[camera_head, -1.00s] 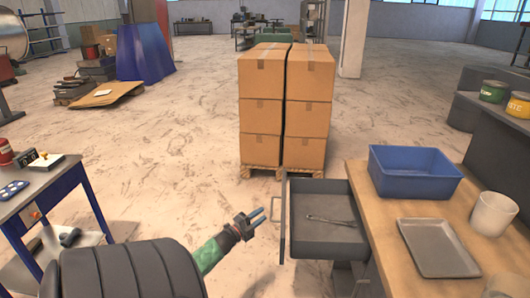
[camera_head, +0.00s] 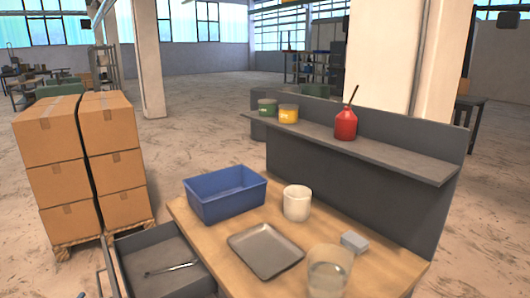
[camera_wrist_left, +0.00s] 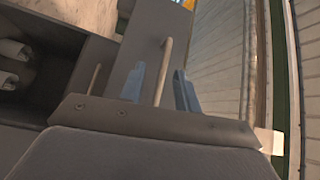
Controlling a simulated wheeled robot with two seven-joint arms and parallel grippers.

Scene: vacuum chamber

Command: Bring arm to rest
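My left gripper (camera_wrist_left: 160,90) shows in the left wrist view with its two blue fingers apart. A thin drawer handle (camera_wrist_left: 163,70) appears between or just beyond the fingers; contact cannot be told. In the head view only a small bluish tip, probably of this gripper, shows at the bottom left edge, left of the drawer handle (camera_head: 107,270). The grey drawer (camera_head: 150,240) is pulled out from the workbench (camera_head: 205,240), with a thin metal tool (camera_head: 172,269) lying inside. My right gripper is in neither view.
On the workbench are a blue bin (camera_head: 225,192), a white cup (camera_head: 297,203), a grey tray (camera_head: 265,251), a clear beaker (camera_head: 328,272) and a small grey block (camera_head: 354,242). A shelf (camera_head: 370,152) holds a red bottle (camera_head: 345,124) and cans. Stacked cartons (camera_head: 85,165) stand left.

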